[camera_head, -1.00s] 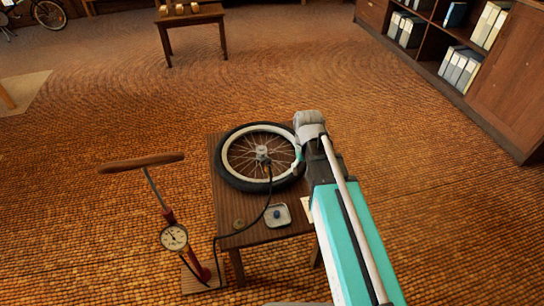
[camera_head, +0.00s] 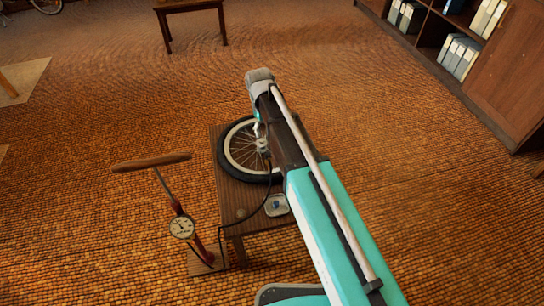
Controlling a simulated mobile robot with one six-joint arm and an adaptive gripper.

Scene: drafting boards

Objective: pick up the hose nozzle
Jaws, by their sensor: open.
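A black hose from the pump runs over the small wooden table (camera_head: 229,196) and up to the spoked wheel (camera_head: 232,171) lying on it. The hose nozzle (camera_head: 266,157) is the dark hose end close to the wheel's hub; it is small and partly crowded by my arm. My gripper (camera_head: 257,130) is open above the far part of the wheel, just beyond the hub and apart from the nozzle. Its fingers show only as a small light and teal shape below the wrist. My arm hides the wheel's right side.
A red floor pump (camera_head: 199,249) with a wooden handle and a gauge (camera_head: 182,227) stands left of the table. A small tray (camera_head: 276,206) lies at the table's near side, partly behind my arm. A bookcase (camera_head: 510,85) stands far right; open floor surrounds the table.

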